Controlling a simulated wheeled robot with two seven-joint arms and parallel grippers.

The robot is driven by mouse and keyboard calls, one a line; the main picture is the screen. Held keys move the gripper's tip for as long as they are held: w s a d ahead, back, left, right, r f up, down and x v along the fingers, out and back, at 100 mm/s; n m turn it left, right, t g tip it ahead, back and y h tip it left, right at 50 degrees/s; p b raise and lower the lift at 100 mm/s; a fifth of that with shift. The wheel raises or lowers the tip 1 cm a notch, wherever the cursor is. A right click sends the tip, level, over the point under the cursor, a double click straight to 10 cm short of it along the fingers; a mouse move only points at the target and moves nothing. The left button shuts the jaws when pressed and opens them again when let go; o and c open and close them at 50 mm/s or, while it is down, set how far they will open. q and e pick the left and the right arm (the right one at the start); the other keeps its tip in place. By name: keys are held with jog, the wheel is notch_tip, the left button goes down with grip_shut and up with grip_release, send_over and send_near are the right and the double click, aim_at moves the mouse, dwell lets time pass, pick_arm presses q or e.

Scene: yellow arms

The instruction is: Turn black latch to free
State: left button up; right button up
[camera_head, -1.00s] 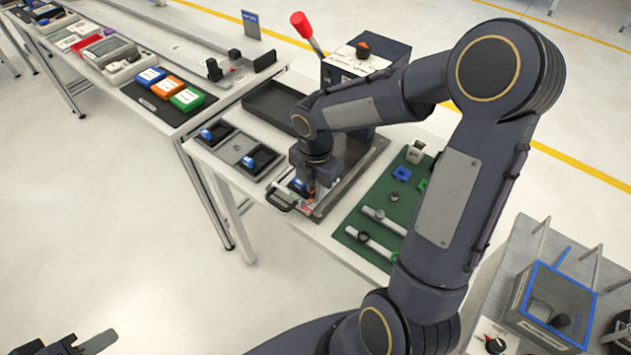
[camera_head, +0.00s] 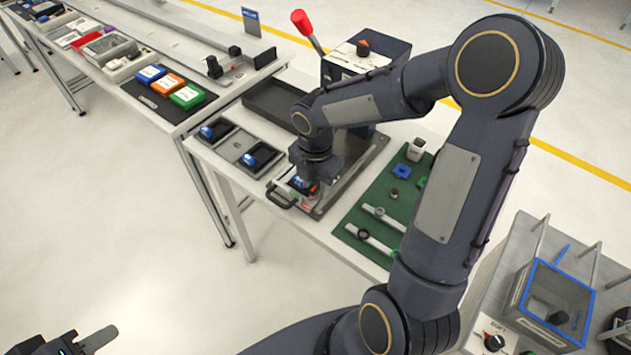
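My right gripper (camera_head: 309,181) points down over a small fixture tray (camera_head: 316,211) on the white table, close to a blue and black part (camera_head: 299,184) with a red mark beside it. Its fingertips are mostly hidden by the hand, so I cannot tell whether they are open or touch anything. A black loop-shaped handle (camera_head: 281,197) sticks out at the tray's front left. I cannot clearly make out a black latch; it may be under the gripper. My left gripper (camera_head: 88,341) is at the bottom left, over the floor, away from the table and partly cut off.
Two grey trays with blue and black parts (camera_head: 262,157) lie left of the fixture. A box with a red-tipped lever (camera_head: 365,58) stands behind. A green mat (camera_head: 388,205) with small parts lies to the right. A blue-rimmed bin (camera_head: 553,303) is at lower right.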

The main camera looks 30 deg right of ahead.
aim_at(316, 187)
notch_tip(316, 187, up, 8)
jog(key=shift+f, duration=0.1)
dwell(0.4)
dwell(0.4)
jog(key=s+a+r+m+t+y, duration=0.2)
jog(key=s+m, duration=0.6)
jog(key=m, duration=0.4)
jog(key=s+a+r+m+t+y, duration=0.1)
jog(key=s+a+m+t, duration=0.1)
jog(key=s+m, duration=0.7)
jog(key=m+t, duration=0.1)
jog(key=m, duration=0.2)
jog(key=shift+r+t+y, duration=0.3)
jog(key=shift+r+y, duration=0.05)
jog(key=shift+y, duration=0.05)
